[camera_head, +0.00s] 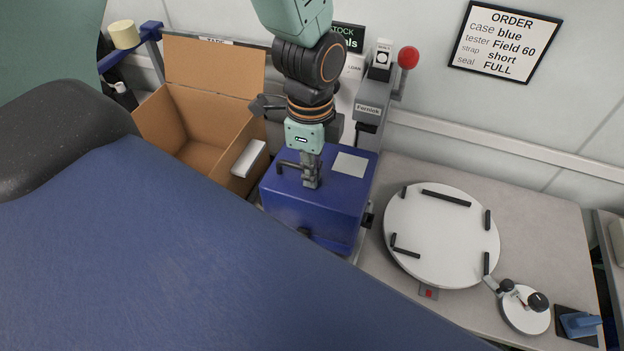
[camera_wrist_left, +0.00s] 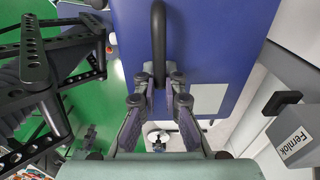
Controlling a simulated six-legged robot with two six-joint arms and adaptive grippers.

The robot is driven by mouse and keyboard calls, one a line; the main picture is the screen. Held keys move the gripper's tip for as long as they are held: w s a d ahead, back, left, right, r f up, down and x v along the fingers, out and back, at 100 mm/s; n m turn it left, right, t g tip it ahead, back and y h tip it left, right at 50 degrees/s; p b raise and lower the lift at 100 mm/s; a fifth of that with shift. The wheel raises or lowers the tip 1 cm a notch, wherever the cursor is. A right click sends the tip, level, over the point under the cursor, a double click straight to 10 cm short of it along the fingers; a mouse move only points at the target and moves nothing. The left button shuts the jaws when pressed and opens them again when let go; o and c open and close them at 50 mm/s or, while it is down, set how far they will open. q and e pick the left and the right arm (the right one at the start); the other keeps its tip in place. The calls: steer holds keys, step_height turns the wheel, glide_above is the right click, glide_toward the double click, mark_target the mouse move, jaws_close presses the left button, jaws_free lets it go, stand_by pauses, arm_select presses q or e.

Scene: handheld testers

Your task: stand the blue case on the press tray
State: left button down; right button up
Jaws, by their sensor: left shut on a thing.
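The blue case (camera_head: 318,205) is in the middle of the head view, upright, in front of the grey Fernlok press (camera_head: 370,112). It has a black handle and a pale label (camera_head: 350,164) on top. My left gripper (camera_head: 311,180) is above the case and shut on its handle. In the left wrist view the fingers close around the black handle (camera_wrist_left: 159,45) against the blue case (camera_wrist_left: 220,40). The case hides the area below the press, so I cannot make out the press tray or whether the case touches it. My right gripper is not in view.
An open cardboard box (camera_head: 195,125) with a white block (camera_head: 249,158) stands left of the case. A round white turntable (camera_head: 440,235) with black stops is on the bench to the right. The press has a red-knobbed lever (camera_head: 408,58). An order sign (camera_head: 505,42) hangs behind.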

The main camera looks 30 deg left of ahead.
arm_select(q)
steer(key=shift+s+d+f, duration=0.1)
steer(key=shift+d+f, duration=0.2)
steer(key=shift+f, duration=0.3)
steer(key=shift+s+d+f, duration=0.1)
steer(key=shift+d+f, duration=0.15)
steer(key=shift+f, duration=0.3)
steer(key=shift+a, duration=0.35)
steer(key=c, duration=1.8)
jaws_free()
steer(key=shift+w+a+f, duration=0.1)
steer(key=shift+a+f, duration=0.05)
steer(key=shift+c, duration=0.2)
steer(key=shift+o, duration=1.4)
steer(key=shift+d, duration=0.2)
steer(key=shift+o, duration=0.5)
steer(key=shift+d, duration=0.2)
steer(key=shift+a, duration=0.2)
steer(key=shift+a+r, duration=0.1)
steer(key=shift+r, duration=0.2)
step_height(320, 180, up, 11)
steer(key=shift+a+p, duration=0.1)
steer(key=shift+p, duration=0.7)
steer(key=shift+r, duration=0.3)
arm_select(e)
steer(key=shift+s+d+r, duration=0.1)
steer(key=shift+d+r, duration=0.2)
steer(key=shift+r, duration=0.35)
